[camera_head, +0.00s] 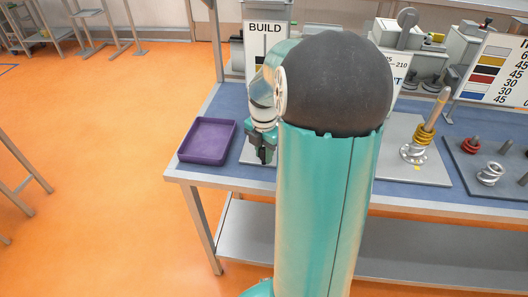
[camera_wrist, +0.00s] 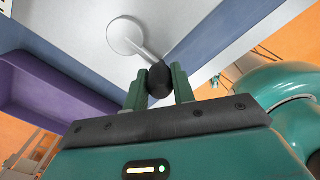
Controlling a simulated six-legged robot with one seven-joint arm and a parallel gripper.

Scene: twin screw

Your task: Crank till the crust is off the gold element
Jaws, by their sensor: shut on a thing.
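In the wrist view my gripper (camera_wrist: 160,88) is shut on a black knob (camera_wrist: 159,79). A thin pale crank arm (camera_wrist: 148,55) joins the knob to a round pale hub (camera_wrist: 126,36) on a light grey surface. In the head view my gripper (camera_head: 263,148) hangs over the left part of the bench; my arm hides the crank there. Gold coils (camera_head: 423,136) sit around an upright post above a silver coil (camera_head: 414,152), on a grey plate right of my arm. I cannot tell whether these are the gold element, and no crust is discernible.
A purple tray (camera_head: 207,141) stands at the bench's left end, close to my gripper. A dark board (camera_head: 466,174) with pegs, a red coil and a silver coil lies at the right. Signs and grey machines line the back.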

